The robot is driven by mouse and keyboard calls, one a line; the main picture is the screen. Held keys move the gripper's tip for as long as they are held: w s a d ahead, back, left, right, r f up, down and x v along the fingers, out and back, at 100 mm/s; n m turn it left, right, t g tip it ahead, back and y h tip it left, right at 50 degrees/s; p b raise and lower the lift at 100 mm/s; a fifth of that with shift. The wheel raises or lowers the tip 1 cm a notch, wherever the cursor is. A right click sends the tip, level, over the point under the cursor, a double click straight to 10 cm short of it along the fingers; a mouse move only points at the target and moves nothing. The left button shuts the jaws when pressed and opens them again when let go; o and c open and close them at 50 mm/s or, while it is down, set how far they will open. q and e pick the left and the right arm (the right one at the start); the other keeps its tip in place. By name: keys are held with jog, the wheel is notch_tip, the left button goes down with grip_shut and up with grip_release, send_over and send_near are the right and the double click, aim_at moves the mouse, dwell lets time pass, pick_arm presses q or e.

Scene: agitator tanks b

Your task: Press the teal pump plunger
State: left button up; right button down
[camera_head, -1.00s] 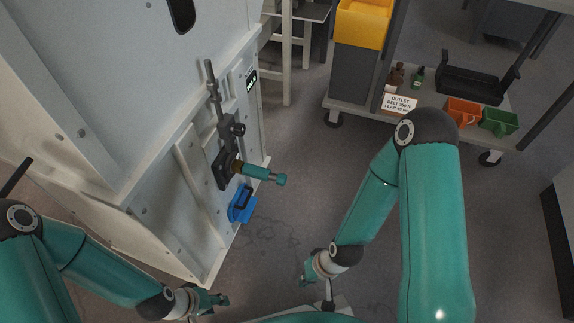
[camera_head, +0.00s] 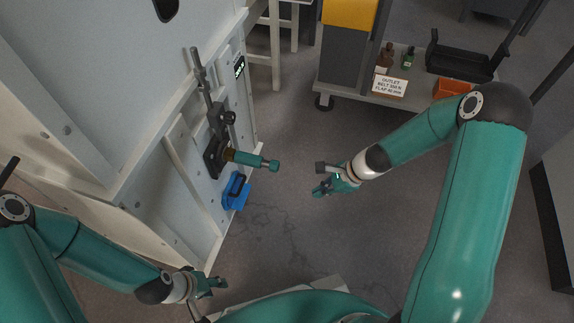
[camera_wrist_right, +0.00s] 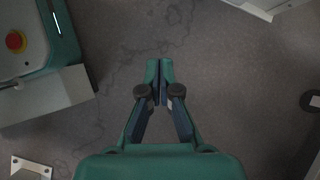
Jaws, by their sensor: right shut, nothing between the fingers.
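The teal pump plunger (camera_head: 255,161) sticks out to the right from a dark bracket (camera_head: 214,156) on the white machine wall, in the head view. It has a wider round end and a brass-coloured collar at its base. My right gripper (camera_head: 317,190) is in the open space to the right of the plunger, apart from it. It also shows in the right wrist view (camera_wrist_right: 159,64), with its fingers together and nothing between them. The plunger is not seen in the wrist view. My left gripper (camera_head: 220,283) is low in the head view, below the plunger; its finger opening is unclear.
A blue part (camera_head: 235,191) sits on the wall just below the plunger. A dark lever (camera_head: 201,76) rises above the bracket. A cart (camera_head: 350,97) with bottles, a label sign (camera_head: 390,86) and bins stands at the back right. The floor between wall and right arm is clear.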

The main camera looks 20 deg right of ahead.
aim_at(267, 164)
jog(key=w+d+r+m+t+y, duration=0.1)
jog(key=w+d+r+m+t, duration=0.1)
jog(key=w+d+r+m, duration=0.1)
notch_tip(267, 164, up, 3)
jog(key=w+m, duration=0.1)
jog(key=w, duration=0.1)
jog(key=shift+w+f+t, duration=0.2)
jog(key=shift+w+t, duration=0.1)
jog(key=w+a+r+b+x, duration=0.1)
jog(key=b+x, duration=0.4)
jog(key=x, duration=0.7)
jog(key=shift+a+r, duration=0.25)
jog(key=shift+a, duration=0.4)
jog(key=shift+w, duration=0.15)
